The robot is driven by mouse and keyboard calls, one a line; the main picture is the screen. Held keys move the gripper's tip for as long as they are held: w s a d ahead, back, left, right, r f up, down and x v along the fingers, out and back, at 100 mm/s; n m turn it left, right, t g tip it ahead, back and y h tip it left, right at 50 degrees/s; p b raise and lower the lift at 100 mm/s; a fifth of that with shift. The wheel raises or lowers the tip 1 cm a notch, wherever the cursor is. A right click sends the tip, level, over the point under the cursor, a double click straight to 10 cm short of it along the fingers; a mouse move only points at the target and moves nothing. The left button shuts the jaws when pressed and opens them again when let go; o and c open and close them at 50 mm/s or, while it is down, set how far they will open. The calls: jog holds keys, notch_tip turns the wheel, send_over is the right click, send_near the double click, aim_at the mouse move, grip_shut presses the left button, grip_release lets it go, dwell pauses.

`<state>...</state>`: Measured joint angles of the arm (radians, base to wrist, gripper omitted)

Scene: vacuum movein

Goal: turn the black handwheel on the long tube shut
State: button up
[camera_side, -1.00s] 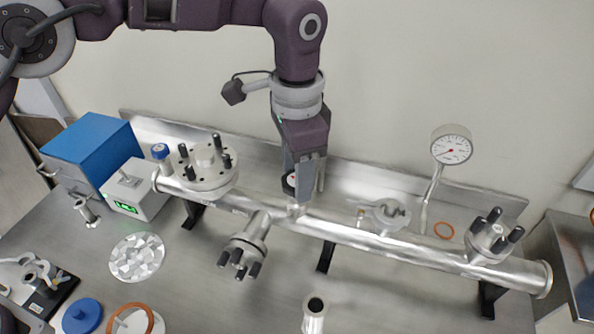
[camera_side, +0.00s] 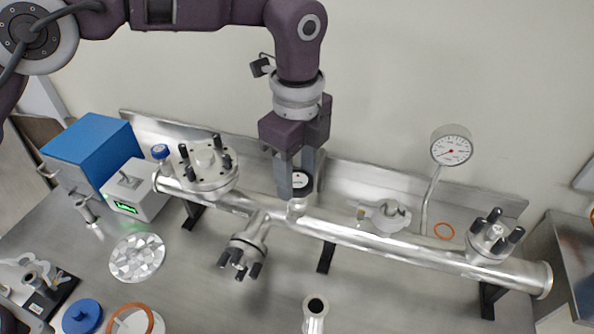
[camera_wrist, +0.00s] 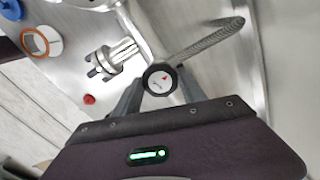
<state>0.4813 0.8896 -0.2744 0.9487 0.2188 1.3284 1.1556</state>
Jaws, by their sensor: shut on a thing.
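The long tube (camera_side: 347,232) is a shiny metal pipe running across the bench on black supports. The black handwheel (camera_side: 302,181) sits on a short stem on top of the tube, near its middle. It has a pale face with a small red mark, which also shows in the wrist view as the handwheel (camera_wrist: 160,79). My gripper (camera_side: 296,182) points down over the handwheel and is shut on it, with one finger on either side. The wrist view shows my gripper's fingers (camera_wrist: 157,92) flanking the wheel. The fingers hide part of its rim.
A flange with black bolts (camera_side: 205,170) rises left of my gripper. A clamp (camera_side: 384,216) and a pressure gauge (camera_side: 451,146) stand to the right. A bolted side port (camera_side: 243,252) projects forward. An open upright tube (camera_side: 315,313) stands at the front.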

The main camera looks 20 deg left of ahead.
aim_at(298, 180)
jog(key=m, duration=0.5)
jog(key=shift+w+r+m, duration=0.1)
jog(key=shift+m, duration=0.2)
jog(key=m, duration=0.5)
jog(key=shift+d, duration=0.1)
jog(key=m, duration=0.5)
jog(key=shift+m, duration=0.4)
jog(key=m, duration=0.4)
jog(key=shift+m, duration=0.6)
jog(key=o, duration=1.4)
jog(key=shift+c, duration=0.2)
notch_tip(298, 180, up, 7)
